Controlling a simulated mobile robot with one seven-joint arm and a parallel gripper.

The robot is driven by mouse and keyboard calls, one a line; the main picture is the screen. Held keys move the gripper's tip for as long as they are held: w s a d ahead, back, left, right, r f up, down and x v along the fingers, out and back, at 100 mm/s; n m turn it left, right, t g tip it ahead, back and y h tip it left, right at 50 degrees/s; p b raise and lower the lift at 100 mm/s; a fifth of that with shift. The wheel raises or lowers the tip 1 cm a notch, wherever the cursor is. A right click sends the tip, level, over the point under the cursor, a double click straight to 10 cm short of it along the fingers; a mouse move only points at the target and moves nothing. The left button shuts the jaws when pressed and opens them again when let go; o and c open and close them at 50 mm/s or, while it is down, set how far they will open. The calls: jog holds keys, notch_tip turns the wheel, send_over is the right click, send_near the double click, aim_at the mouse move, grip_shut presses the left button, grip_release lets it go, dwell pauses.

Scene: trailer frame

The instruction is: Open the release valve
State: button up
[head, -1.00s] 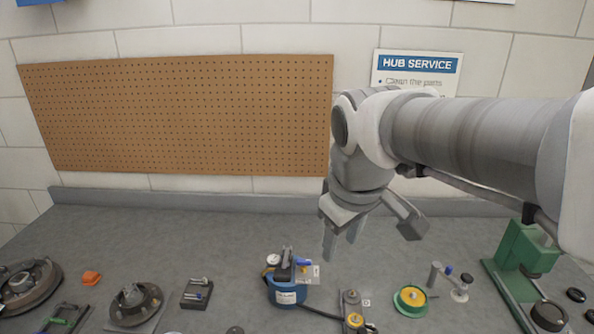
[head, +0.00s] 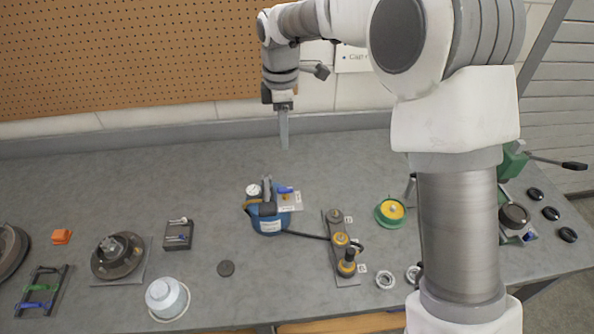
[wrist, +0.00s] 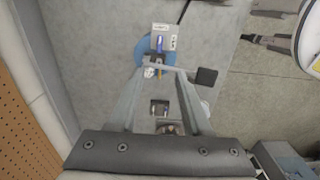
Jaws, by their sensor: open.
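A blue hand pump (head: 270,221) stands on the grey bench, with a round gauge (head: 252,190) and a black lever on top. A small blue handle (head: 286,189), which looks like the release valve, sits on a pale plate at the pump's right side. In the wrist view the blue handle (wrist: 159,42) shows beyond the fingertips, on the pale plate. My gripper (head: 284,146) points down, open and empty, behind and above the pump, apart from it. Its fingers (wrist: 162,68) frame part of the pump in the wrist view.
A black hose runs from the pump to a block with brass fittings (head: 340,240). A green-and-yellow round part (head: 391,211) stands to the right. A small black stand (head: 178,234) and a hub (head: 117,256) stand left. The back of the bench is clear.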

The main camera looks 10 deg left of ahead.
aim_at(285, 188)
notch_tip(285, 188, down, 18)
jog(key=shift+r+p, duration=0.2)
jog(key=shift+p, duration=0.65)
grip_shut()
